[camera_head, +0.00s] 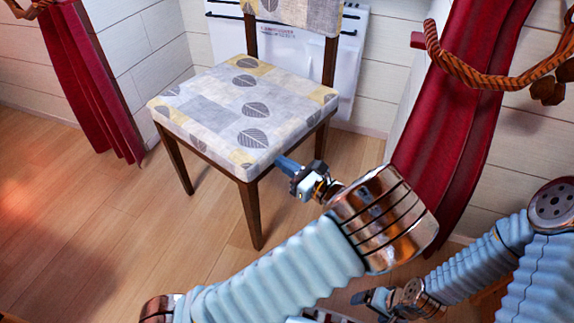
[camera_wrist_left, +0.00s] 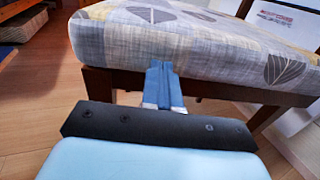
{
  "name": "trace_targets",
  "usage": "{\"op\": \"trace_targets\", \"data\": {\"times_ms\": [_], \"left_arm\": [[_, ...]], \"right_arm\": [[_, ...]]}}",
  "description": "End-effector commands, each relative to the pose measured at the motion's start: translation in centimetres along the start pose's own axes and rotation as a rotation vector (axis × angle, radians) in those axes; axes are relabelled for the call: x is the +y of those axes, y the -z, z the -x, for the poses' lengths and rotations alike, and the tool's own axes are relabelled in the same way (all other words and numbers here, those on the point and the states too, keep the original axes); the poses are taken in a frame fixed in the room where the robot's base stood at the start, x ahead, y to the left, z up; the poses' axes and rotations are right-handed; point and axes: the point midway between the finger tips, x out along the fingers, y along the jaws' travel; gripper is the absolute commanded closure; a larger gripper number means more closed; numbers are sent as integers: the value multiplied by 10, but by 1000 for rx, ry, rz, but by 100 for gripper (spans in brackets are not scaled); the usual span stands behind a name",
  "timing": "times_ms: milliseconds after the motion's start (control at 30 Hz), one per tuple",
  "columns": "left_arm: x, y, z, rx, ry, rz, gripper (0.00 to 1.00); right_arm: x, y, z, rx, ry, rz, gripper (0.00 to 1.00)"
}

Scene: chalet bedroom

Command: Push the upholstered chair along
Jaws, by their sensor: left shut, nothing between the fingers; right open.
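The upholstered chair (camera_head: 245,110) stands upright on the floor, with dark wooden legs and a grey, yellow and white leaf-patterned seat. Its backrest is cut off at the top of the head view. My left gripper (camera_head: 284,163) is shut and empty, its fingertips at the near right side of the seat. In the left wrist view the shut blue fingers (camera_wrist_left: 162,85) reach the dark seat rail just under the cushion (camera_wrist_left: 180,40); I cannot tell whether they press on it. My right gripper (camera_head: 372,298) is open, low at the bottom right, away from the chair.
A white radiator-like panel (camera_head: 365,60) is on the wall behind the chair. Red curtains hang at the left (camera_head: 90,85) and right (camera_head: 450,130), with a rope tieback (camera_head: 490,78). The wooden floor (camera_head: 90,210) left of the chair is clear.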

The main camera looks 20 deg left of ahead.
Motion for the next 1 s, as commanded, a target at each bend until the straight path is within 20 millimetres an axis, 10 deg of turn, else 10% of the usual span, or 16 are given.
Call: {"op": "trace_targets", "data": {"times_ms": [467, 1000], "left_arm": [[1, -2, -86, -1, -3, -1, 100], [-1, -1, -86, -1, 0, -1, 100]], "right_arm": [[-13, -1, 34, -9, 1, 2, 11], [-14, -1, 37, -8, 0, 2, 11]]}}
